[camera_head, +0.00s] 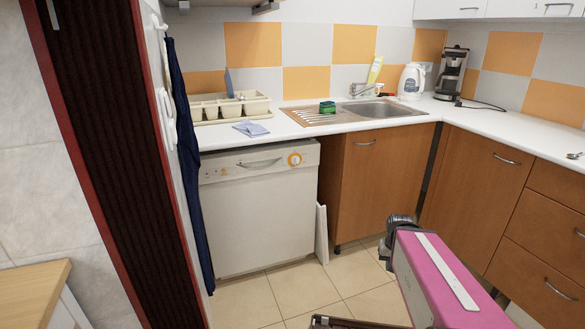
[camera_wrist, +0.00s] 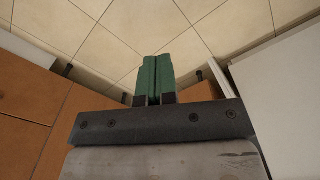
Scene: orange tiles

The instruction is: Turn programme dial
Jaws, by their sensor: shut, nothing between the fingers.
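The programme dial (camera_head: 294,160) is a round knob with an orange ring at the upper right of the front panel of the white dishwasher (camera_head: 258,215). A handle recess lies to its left. My gripper (camera_wrist: 154,76) shows in the wrist view with its green fingers shut together and empty, above the tiled floor. In the head view my pink arm is at the lower right, and the fingertips cannot be made out. My gripper is apart from the dial. The dial does not show in the wrist view.
A white board (camera_head: 321,234) leans at the dishwasher's right side. Wooden cabinets (camera_head: 376,180) stand right of it under the white worktop. A dark blue cloth (camera_head: 189,160) hangs at the left. The tiled floor (camera_head: 290,290) before the dishwasher is mostly clear.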

